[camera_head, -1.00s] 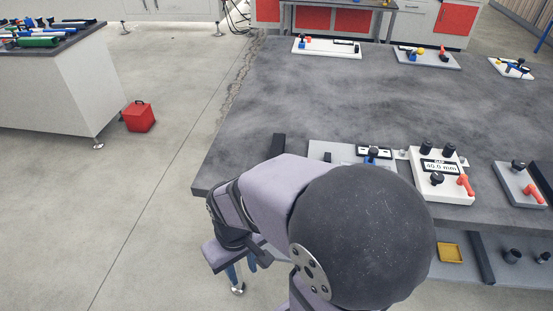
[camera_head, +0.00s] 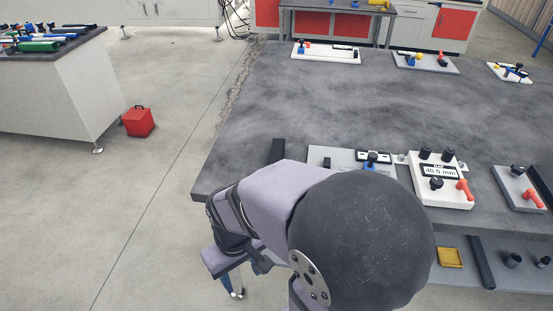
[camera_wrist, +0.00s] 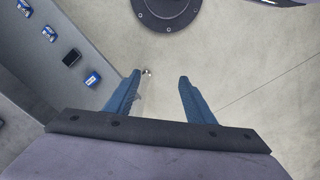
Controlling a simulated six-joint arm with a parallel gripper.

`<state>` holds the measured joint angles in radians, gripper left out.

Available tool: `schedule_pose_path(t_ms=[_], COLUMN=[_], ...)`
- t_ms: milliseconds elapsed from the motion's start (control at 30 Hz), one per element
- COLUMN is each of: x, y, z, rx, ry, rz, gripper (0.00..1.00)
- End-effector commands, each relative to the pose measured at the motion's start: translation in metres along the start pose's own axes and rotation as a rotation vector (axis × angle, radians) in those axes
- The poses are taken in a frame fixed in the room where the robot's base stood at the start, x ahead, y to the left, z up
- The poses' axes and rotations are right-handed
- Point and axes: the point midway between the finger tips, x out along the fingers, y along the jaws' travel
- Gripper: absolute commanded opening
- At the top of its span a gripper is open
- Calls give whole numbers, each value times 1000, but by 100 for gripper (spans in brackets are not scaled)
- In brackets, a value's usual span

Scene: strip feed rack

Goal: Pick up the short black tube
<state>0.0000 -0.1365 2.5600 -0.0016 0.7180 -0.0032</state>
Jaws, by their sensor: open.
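My gripper (camera_wrist: 160,76) shows in the wrist view with its two blue fingers spread apart and nothing between them; pale floor lies behind. In the head view my arm hides most of the gripper, which hangs off the table's front left corner. I cannot single out the short black tube for certain. Dark tubes lie among coloured ones on the left bench (camera_head: 62,85) in the head view, too small to judge their length. Short black cylinders (camera_head: 512,260) stand on the lower shelf at the right, far from my gripper.
The grey table (camera_head: 330,95) has a clear middle. Its front edge holds a black bar (camera_head: 277,150), a white gauge block (camera_head: 441,182) and a grey fixture (camera_head: 516,190). A yellow tray (camera_head: 449,257) sits on the lower shelf. A red box (camera_head: 138,121) stands on the floor.

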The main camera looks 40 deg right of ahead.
Motion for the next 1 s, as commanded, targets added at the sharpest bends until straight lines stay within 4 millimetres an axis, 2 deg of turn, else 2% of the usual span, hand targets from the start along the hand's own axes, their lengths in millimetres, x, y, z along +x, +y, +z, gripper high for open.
schedule_pose_path(t_ms=[300, 467, 567, 667, 767, 900, 1000], x=[0, -2, -6, -13, -26, -49, -62], y=[0, -1, 0, 5, 20, 53, 84], z=[-1, -16, -40, -75, -114, -160, -183], rx=[1, 20, 50, 100, 164, 261, 334], ry=[3, 55, 138, 260, 407, 604, 729], rz=[-1, -16, -33, -45, -38, 12, 72], gripper=[53, 53, 53, 53, 53, 53, 53])
